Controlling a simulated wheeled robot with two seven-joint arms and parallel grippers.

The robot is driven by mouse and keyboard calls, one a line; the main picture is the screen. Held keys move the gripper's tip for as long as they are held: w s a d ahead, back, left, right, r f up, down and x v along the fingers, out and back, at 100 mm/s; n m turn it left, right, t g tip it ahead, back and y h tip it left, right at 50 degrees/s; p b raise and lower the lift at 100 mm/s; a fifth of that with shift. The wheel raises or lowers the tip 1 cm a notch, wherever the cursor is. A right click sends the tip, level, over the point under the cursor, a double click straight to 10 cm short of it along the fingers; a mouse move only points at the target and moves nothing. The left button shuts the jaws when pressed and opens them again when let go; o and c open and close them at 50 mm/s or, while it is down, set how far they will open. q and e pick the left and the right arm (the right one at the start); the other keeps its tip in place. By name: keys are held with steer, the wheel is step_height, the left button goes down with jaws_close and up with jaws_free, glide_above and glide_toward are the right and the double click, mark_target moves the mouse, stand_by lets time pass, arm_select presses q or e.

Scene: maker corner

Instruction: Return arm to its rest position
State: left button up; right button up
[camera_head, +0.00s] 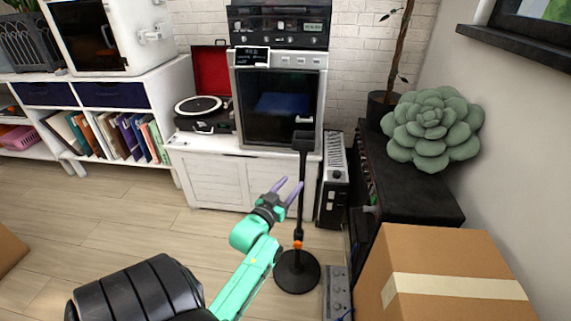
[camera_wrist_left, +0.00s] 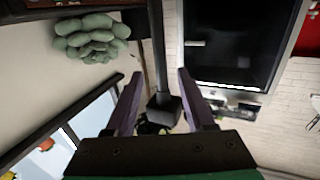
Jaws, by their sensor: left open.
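My left arm comes in from the bottom in the head view, with a green forearm. Its gripper (camera_head: 287,188) has two purple fingers spread apart with nothing between them that I can see held. It is in front of the white cabinet, beside a black stand (camera_head: 297,272) with a round base and upright pole. In the left wrist view the open fingers (camera_wrist_left: 158,92) point toward the stand's pole (camera_wrist_left: 158,50), which shows between them; I cannot tell how close it is. My right gripper is not in view.
A cardboard box (camera_head: 440,270) fills the lower right. A black table (camera_head: 430,205) bears a green succulent cushion (camera_head: 432,129). A white cabinet (camera_head: 225,178) carries a 3D printer-like machine (camera_head: 280,105) and a record player (camera_head: 203,108).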

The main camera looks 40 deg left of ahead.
arm_select(q)
steer(key=v, duration=0.3)
steer(key=shift+w+f, duration=0.1)
stand_by(0.3)
